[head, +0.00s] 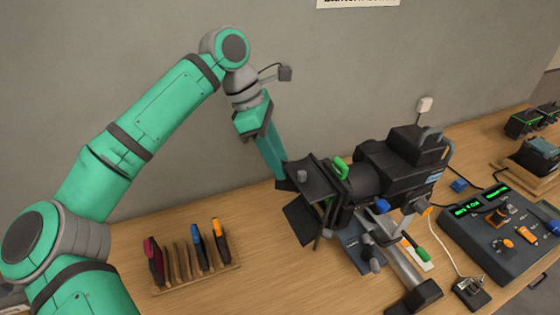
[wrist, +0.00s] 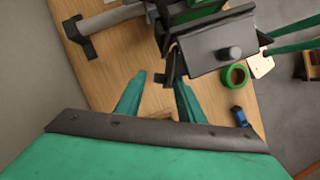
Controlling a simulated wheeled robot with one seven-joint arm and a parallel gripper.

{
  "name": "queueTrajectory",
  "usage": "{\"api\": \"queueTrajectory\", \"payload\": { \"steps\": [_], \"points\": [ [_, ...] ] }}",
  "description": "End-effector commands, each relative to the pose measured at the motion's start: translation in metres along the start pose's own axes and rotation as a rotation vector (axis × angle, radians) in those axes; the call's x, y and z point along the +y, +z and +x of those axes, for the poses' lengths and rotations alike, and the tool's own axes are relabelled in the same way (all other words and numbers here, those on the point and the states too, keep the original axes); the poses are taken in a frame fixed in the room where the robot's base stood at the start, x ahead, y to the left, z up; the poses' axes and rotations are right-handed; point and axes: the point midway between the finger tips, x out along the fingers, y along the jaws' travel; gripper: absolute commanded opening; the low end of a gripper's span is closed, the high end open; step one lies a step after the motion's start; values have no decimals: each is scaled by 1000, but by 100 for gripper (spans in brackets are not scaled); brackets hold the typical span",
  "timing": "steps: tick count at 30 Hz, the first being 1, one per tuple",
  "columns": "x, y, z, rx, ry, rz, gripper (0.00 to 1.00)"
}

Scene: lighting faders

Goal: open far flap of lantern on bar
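The black lantern (head: 385,170) is mounted on a grey bar (head: 405,268) at the table's right half. Dark flaps stand at its left, front end. A flap with a round knob (head: 318,180) is uppermost, and another flap (head: 300,220) hangs below it. Which is the far flap is not certain. The knobbed flap also shows large in the wrist view (wrist: 212,45). My gripper (head: 282,182) reaches down beside the flaps, its tips partly hidden. In the wrist view my gripper (wrist: 161,80) has its fingers apart, with a narrow dark flap edge (wrist: 170,68) close to the right fingertip.
A wooden rack (head: 200,275) with several colored tools stands at the front left. A control desk (head: 505,235) with faders is at the right. A green tape ring (wrist: 235,76) lies on the table (wrist: 130,60). The wall is behind. Bare tabletop lies between the rack and the lantern.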

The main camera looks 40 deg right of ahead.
Motion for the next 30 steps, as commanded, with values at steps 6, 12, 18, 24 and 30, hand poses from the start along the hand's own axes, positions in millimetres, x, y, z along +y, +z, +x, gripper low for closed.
{"api": "queueTrajectory", "payload": {
  "steps": [6,12,18,24,30],
  "points": [
    [0,1,8,-1,1,1,35],
    [0,1,9,-1,0,2,35],
    [0,1,8,-1,1,2,0],
    [-3,0,8,2,27,-43,0],
    [-5,0,8,-1,59,-107,0]
  ]
}}
